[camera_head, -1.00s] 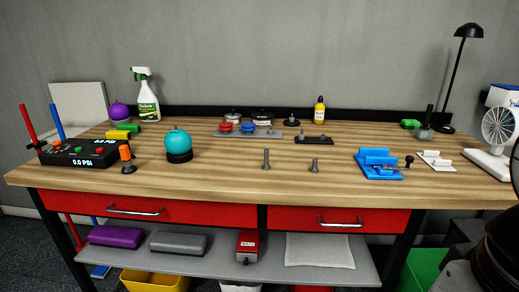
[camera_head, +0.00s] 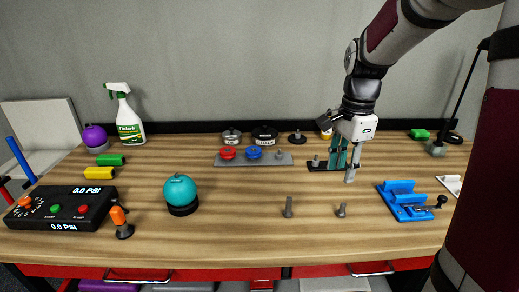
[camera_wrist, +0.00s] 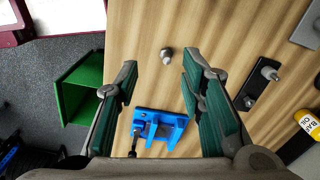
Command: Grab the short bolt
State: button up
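Two grey bolts stand upright on the wooden workbench (camera_head: 235,220) in the head view. The short bolt (camera_head: 341,210) is the right one, and a taller bolt (camera_head: 288,207) stands to its left. My gripper (camera_head: 343,172) is open and empty, pointing down above the bench; in the head view it appears behind the short bolt. In the wrist view one bolt, apparently the short one (camera_wrist: 166,55), shows from above in the gap between the open fingers (camera_wrist: 160,72), apart from both. The taller bolt is out of the wrist view.
A blue fixture (camera_head: 402,195) sits right of the short bolt. A black plate with posts (camera_head: 316,164) lies behind, partly hidden by my gripper. A grey plate with red and blue knobs (camera_head: 240,160) and a teal ball (camera_head: 180,190) are farther left. Bench around the bolts is clear.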

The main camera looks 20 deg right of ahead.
jog(key=w+d+f+m+p, duration=0.1)
jog(key=w+d+m, duration=0.1)
jog(key=d+m, duration=0.15)
send_over(343, 204)
jog(key=shift+n, duration=0.25)
notch_tip(343, 204, down, 8)
jog(key=shift+w+d+f, duration=0.1)
jog(key=shift+w, duration=0.05)
jog(key=shift+s+f, duration=0.2)
jog(key=shift+f, duration=2.75)
grip_shut()
